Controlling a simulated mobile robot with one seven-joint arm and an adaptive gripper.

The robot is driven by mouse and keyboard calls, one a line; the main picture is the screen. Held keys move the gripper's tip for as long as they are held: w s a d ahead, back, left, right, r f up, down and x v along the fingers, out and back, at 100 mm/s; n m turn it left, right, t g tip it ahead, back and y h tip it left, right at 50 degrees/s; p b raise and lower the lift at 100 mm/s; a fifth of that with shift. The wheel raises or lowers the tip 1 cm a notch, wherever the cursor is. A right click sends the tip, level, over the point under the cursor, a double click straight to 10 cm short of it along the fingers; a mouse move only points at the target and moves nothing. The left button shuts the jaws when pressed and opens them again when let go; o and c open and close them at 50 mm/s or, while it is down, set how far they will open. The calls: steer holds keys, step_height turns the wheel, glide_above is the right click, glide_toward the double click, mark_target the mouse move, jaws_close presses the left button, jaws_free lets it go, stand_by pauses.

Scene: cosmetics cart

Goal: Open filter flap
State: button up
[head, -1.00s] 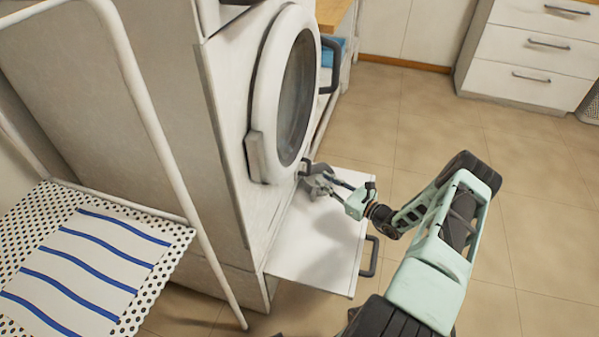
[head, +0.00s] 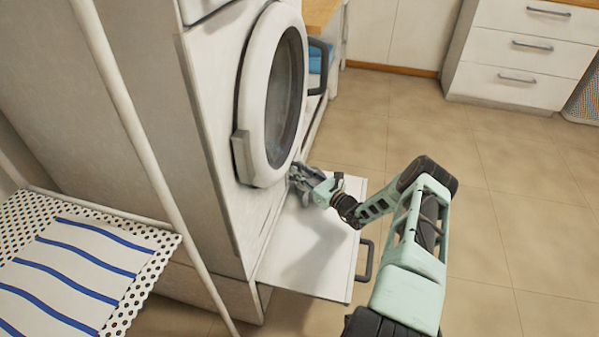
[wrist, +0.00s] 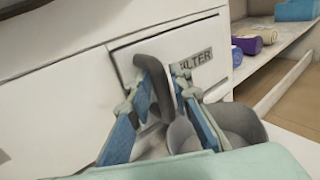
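In the wrist view the filter flap (wrist: 205,47) is a white panel with a FILTER label, set in the lower front of the white washing machine (head: 222,100). It looks closed. A curved grey handle (wrist: 152,68) stands out from it. My gripper (wrist: 160,76) has its blue-green fingers on either side of this handle, apart and open; I cannot tell whether either finger touches it. In the head view my gripper (head: 297,176) is low at the machine front, below the round door, and hides the flap.
A grey rounded object (wrist: 236,122) is close by on the right in the wrist view. A white panel (head: 312,250) with a dark handle (head: 366,262) juts out below my gripper. A shelf (wrist: 285,60) with rolled towels is at right. Open floor lies right.

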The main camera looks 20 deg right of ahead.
steer(key=shift+w, duration=0.1)
jaws_close()
